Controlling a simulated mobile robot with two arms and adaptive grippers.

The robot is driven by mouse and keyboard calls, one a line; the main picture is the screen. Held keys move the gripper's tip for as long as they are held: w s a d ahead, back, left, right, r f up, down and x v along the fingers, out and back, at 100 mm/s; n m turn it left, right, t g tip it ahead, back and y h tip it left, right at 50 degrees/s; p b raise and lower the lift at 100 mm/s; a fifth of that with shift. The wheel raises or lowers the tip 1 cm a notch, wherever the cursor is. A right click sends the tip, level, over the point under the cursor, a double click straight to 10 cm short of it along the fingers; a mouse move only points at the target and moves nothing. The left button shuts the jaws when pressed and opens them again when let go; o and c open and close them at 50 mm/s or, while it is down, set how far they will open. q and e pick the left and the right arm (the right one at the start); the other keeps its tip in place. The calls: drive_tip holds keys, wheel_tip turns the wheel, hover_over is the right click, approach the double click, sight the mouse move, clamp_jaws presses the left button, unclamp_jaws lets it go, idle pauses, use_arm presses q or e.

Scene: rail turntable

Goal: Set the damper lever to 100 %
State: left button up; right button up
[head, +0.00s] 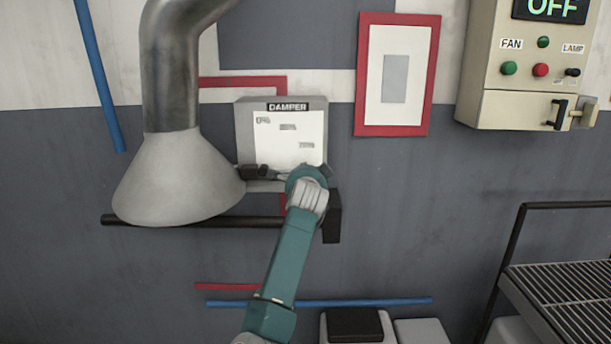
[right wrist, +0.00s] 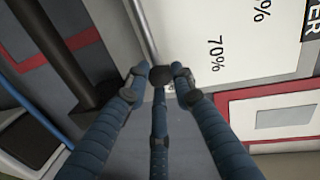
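The damper box (head: 243,128) is on the wall, with a white label plate whose small marks are hard to read in the head view. The right wrist view shows a "70%" mark (right wrist: 216,54) on it. The damper lever's grey rod (right wrist: 144,30) ends in a black knob (right wrist: 161,75). In the head view the lever lies about level below the plate, its knob hidden behind my wrist. My right gripper (right wrist: 160,77) has its fingers closed in around the knob; its fingers are hidden in the head view. My left gripper is not in view.
A metal hood (head: 178,180) and pipe hang left of the box. A black bar (head: 190,221) runs below it. A red-framed panel (head: 366,75) and a control box (head: 490,110) reading "OFF" are to the right. A rack (head: 560,290) stands at lower right.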

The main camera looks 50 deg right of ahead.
drive_tip(key=o, duration=0.4)
drive_tip(key=shift+f, duration=0.15)
drive_tip(key=shift+o, duration=0.2)
drive_tip(key=v, duration=1.2)
